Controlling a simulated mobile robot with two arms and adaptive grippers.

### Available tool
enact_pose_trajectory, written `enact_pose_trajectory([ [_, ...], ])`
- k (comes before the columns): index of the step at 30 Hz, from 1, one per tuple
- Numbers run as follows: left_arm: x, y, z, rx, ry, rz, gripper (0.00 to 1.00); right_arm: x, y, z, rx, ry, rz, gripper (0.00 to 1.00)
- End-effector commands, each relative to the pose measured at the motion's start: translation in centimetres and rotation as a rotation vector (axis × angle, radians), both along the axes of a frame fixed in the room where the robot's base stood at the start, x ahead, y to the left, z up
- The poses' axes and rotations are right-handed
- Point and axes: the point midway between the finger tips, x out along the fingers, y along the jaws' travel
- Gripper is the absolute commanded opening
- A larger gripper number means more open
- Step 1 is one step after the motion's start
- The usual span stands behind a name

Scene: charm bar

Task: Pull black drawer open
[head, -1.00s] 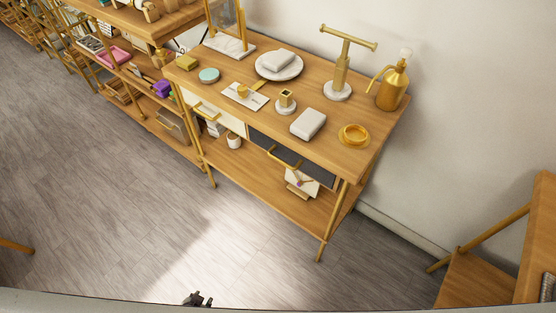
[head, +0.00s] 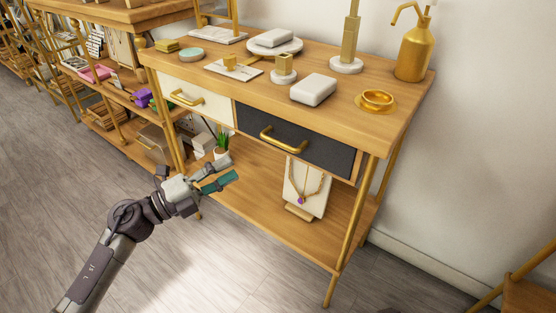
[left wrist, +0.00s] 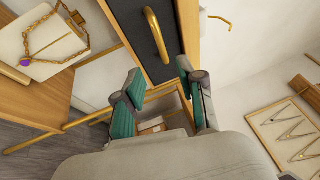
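The black drawer (head: 325,155) is in the right half of the wooden table's front, and its front looks flush with the frame. Its gold bar handle (head: 283,144) is on the left part of the drawer front. In the left wrist view the black drawer (left wrist: 131,24) and its handle (left wrist: 156,33) show at the top, beyond the fingers. My left gripper (head: 231,169) is open and empty, in front of the table, left of and lower than the handle. Its green-padded fingers (left wrist: 160,69) are spread apart and do not touch the handle. My right gripper is not in view.
A cream drawer (head: 205,106) with a gold handle is left of the black one. The tabletop (head: 340,112) holds soap, dishes and a gold pump bottle (head: 414,53). Below, a necklace stand (head: 306,190) and a plant (head: 221,143) stand on the lower shelf. The floor in front is clear.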

Motion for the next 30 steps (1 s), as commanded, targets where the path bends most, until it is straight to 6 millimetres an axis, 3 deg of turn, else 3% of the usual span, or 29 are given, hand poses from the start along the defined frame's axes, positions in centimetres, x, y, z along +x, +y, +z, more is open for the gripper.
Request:
enact_pose_trajectory([
  [5,0.8,-1.6,0.6,0.003,-0.008,-0.005,0.39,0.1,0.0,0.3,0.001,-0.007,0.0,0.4],
  [19,5.7,-9.6,2.0,0.0,-0.004,-0.003,0.39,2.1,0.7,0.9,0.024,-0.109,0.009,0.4],
  [30,7.0,-11.6,2.3,0.001,-0.001,-0.001,0.39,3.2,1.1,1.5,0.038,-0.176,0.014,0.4],
])
